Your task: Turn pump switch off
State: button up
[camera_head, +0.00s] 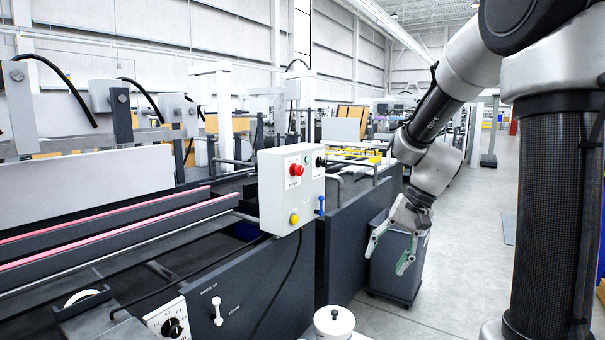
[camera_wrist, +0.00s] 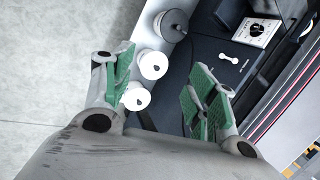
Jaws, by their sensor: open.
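A white plate with a round black rotary switch (camera_head: 172,327) is on the dark machine side at the lower left of the head view. It also shows at the upper right of the wrist view (camera_wrist: 256,29). Its lettering is too small to read, so I cannot tell if it is the pump switch. A white lever (camera_head: 217,310) sits to its right. A white control box (camera_head: 291,190) has a red button, a yellow button and a black knob (camera_head: 320,161). My gripper (camera_head: 390,255) is open and empty, pointing down, right of the box and apart from it.
White round containers (camera_wrist: 153,64) stand along the machine, partly between my fingers in the wrist view. A dark grey bin (camera_head: 397,262) is behind my gripper. A blue-topped lever (camera_head: 321,205) is beside the box. Grey floor (camera_head: 460,265) at right is clear.

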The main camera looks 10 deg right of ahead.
jog(key=w+a+f+m+t+y, duration=0.1)
jog(key=w+m+y, duration=0.15)
jog(key=w, duration=0.35)
jog(key=w+a+f+m+y, duration=0.1)
jog(key=w+a+f+m, duration=0.15)
jog(key=w, duration=0.35)
jog(key=m+t+y, duration=0.5)
jog(key=m+t, duration=0.6)
jog(key=m, duration=0.5)
send_near(301, 171)
jog(key=x, duration=0.9)
jog(key=shift+w+a, duration=0.1)
jog(key=shift+w, duration=0.05)
jog(key=c, duration=1)
